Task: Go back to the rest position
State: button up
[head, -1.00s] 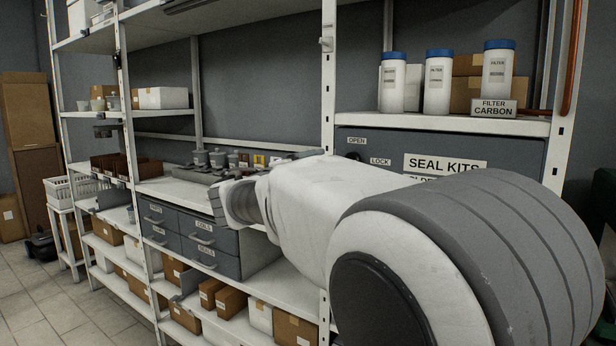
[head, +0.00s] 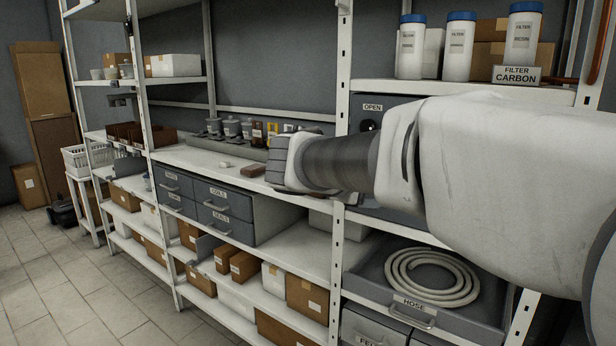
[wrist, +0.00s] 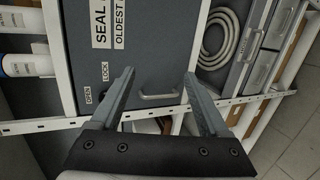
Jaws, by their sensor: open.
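My gripper (wrist: 157,92) shows in the wrist view with its two fingers spread apart and nothing between them. Beyond the fingers is the grey SEAL KITS cabinet front (wrist: 140,60) with a bar handle and OPEN and LOCK labels. The gripper appears apart from the handle. In the head view my arm reaches across the right half and hides most of the cabinet (head: 385,108); the gripper's fingers cannot be made out there.
An open grey drawer marked HOSE (head: 375,300) holds a coiled hose (head: 433,277) below my arm. White filter bottles (head: 459,47) stand on the upper shelf. Grey drawers (head: 210,207) and cardboard boxes fill the left shelves.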

jog(key=s+d+f+m+g+y, duration=0.25)
jog(key=s+f, duration=0.25)
jog(key=s, duration=0.3)
jog(key=s+d+f+m+g+y, duration=0.2)
jog(key=s+d+f+m, duration=0.15)
jog(key=s, duration=0.35)
jog(key=s+a+f+m+y, duration=0.45)
jog(key=s+f, duration=0.35)
jog(key=s, duration=0.3)
notch_tip(320, 180, up, 15)
jog(key=p, duration=1.4)
jog(key=shift+s+a+y, duration=0.15)
jog(key=shift+a+y, duration=0.15)
jog(key=shift+a, duration=0.05)
